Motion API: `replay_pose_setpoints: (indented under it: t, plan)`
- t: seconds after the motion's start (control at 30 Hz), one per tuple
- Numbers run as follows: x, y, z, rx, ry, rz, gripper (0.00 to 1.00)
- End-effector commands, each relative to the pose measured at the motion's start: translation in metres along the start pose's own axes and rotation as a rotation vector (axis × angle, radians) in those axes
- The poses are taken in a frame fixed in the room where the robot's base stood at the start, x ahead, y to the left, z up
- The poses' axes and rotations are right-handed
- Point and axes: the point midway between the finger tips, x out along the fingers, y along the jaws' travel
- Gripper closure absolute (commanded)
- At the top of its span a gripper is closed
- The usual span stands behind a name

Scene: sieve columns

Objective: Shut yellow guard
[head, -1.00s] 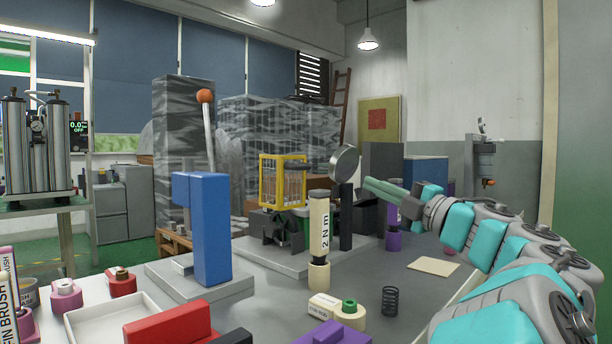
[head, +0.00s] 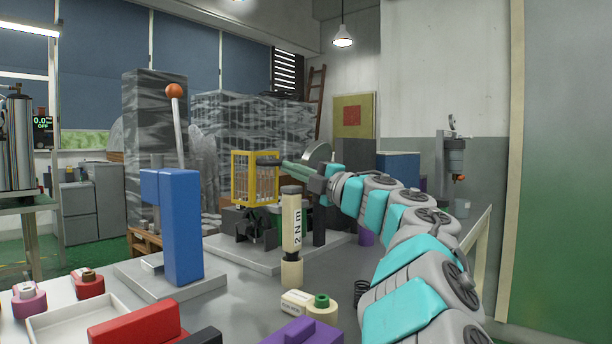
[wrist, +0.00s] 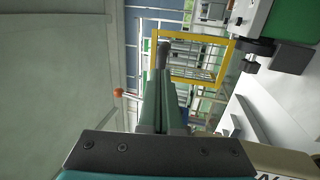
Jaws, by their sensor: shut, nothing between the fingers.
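The yellow guard (head: 235,176) is a yellow-framed cage with a mesh face, standing over a dark machine with a green part (head: 272,208) on a grey plate. It also shows in the wrist view (wrist: 228,62), just beyond and right of the fingertips. My gripper (head: 286,164) is shut and empty, its green fingers pointing left at the guard's upper right side. In the wrist view the fingers (wrist: 163,85) point up the picture. A dark rounded piece (wrist: 163,52) lies at their tips, beside the yellow frame. I cannot tell whether they touch it.
A round dial (head: 317,152) is partly hidden behind my gripper. A cream 2 N m cylinder (head: 291,222) stands in front of the machine. A blue block post (head: 183,230) and an orange-knobbed lever (head: 174,91) are to the left. A white tray (head: 45,325) is at the front.

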Motion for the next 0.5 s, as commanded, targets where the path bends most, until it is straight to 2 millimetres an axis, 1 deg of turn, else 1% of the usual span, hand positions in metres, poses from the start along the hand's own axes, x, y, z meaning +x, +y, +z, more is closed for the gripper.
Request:
replay_pose_setpoints:
  t: [0.03, 0.2, 0.5]
  plan:
    - [0.005, 0.0, 0.0, 0.0, 0.001, 0.0, 1.0]
    - [0.013, -0.001, 0.002, 0.003, -0.004, 0.0, 1.0]
    - [0.015, -0.001, 0.002, 0.002, -0.003, 0.0, 1.0]
